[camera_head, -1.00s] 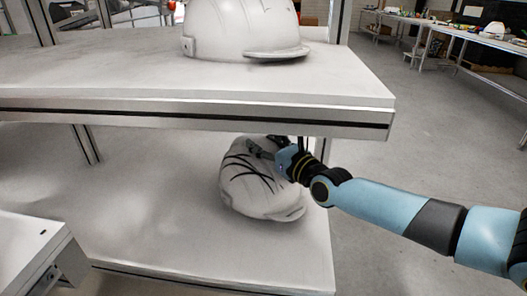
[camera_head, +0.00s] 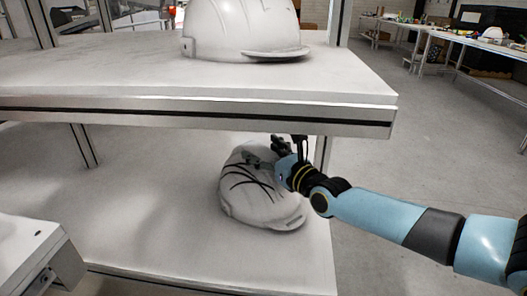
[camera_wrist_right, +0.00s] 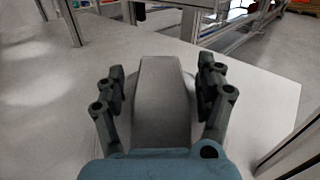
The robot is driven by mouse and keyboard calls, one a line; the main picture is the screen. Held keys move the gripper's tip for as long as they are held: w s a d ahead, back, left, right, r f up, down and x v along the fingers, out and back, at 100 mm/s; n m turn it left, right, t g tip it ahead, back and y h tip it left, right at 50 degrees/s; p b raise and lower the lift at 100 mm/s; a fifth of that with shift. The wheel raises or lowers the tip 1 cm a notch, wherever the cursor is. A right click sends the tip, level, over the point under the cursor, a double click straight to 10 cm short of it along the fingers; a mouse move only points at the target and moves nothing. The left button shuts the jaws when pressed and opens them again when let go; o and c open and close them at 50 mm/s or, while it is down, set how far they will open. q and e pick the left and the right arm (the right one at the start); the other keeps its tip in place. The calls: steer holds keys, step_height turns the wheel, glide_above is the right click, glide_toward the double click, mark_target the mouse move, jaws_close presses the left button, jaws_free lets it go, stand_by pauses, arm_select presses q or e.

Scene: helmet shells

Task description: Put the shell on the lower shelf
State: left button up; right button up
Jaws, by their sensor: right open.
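A white helmet shell (camera_head: 250,208) with dark curved lines, which may be shadows, rests on the lower shelf (camera_head: 150,235), brim toward the lower right. My right gripper (camera_head: 266,154) is at the top of this shell, below the upper shelf. In the right wrist view its fingers (camera_wrist_right: 162,72) stand apart on either side of the shell's grey raised ridge (camera_wrist_right: 162,100). I cannot tell whether the fingers touch the shell. My left gripper is not in view.
The upper shelf (camera_head: 200,85) hangs close above my right gripper and carries another white helmet shell (camera_head: 235,32). A frame post (camera_head: 323,155) stands behind my right wrist. The lower shelf's left part is clear. A pale table corner (camera_head: 30,245) is at lower left.

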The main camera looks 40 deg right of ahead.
steer(key=shift+r+p, duration=0.25)
steer(key=shift+p, duration=0.05)
steer(key=s+a+p, duration=0.1)
steer(key=s, duration=1.1)
steer(key=shift+f, duration=0.15)
